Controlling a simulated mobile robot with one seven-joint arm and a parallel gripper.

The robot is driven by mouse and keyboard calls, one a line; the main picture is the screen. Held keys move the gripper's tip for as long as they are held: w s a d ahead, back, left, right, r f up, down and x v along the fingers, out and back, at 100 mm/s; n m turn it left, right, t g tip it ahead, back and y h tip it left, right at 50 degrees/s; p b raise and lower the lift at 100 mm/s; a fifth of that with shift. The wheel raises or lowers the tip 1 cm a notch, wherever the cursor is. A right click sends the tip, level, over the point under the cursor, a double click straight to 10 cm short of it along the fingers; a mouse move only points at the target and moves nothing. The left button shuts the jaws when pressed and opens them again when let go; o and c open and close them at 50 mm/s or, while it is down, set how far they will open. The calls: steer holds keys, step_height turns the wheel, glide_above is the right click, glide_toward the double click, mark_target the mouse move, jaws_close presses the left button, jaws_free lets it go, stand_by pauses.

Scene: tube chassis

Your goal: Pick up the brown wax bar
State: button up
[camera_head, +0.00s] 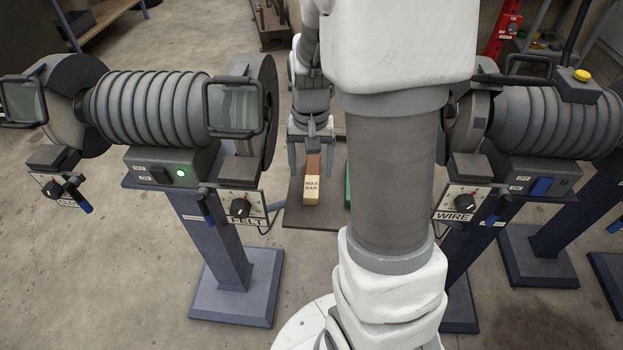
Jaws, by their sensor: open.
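The brown wax bar (312,188) lies on a dark flat tray or shelf (296,218) between the two grinding machines. Its near part is wrapped in a pale label reading "WAX BAR", and its brown far part shows behind. My gripper (311,164) is open above the far end of the bar, fingers pointing down. One finger shows on each side of the bar's brown end in the picture. I cannot tell how much height separates the fingers from the bar or whether they touch it.
A green bar (347,187) lies right of the wax bar, partly hidden by my arm. A machine labelled FELT (150,105) stands left, with its lamp lit green. A machine labelled WIRE (545,120) stands right. Their pedestals flank the tray.

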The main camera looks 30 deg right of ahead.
mark_target(312, 181)
step_height(312, 181, down, 4)
steer(key=shift+s+f+b, duration=0.1)
steer(key=shift+b, duration=0.4)
jaws_close()
